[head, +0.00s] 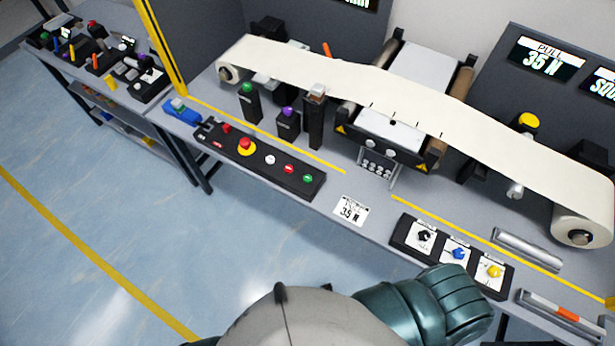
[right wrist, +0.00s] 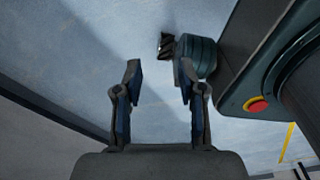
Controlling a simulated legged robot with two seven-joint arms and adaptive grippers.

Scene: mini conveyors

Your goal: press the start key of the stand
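A long black key panel (head: 214,148) lies along the front edge of the bench in the head view. It carries a green key (head: 307,178) at its right end, then a red key (head: 289,168), a white key (head: 270,159) and a red mushroom button on a yellow base (head: 246,147). Key labels are too small to read. My right gripper (right wrist: 160,82) is open and empty in the right wrist view, above the blue floor. Neither gripper's fingers show in the head view; only a teal arm part of mine is there. My left gripper is not seen.
A wide cream belt (head: 455,112) runs over rollers behind the panel. A black box with three knobs (head: 399,232) is at the bench's right front. Black posts with green (head: 247,88) and purple (head: 288,111) tops stand behind the panel. The floor at left is clear.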

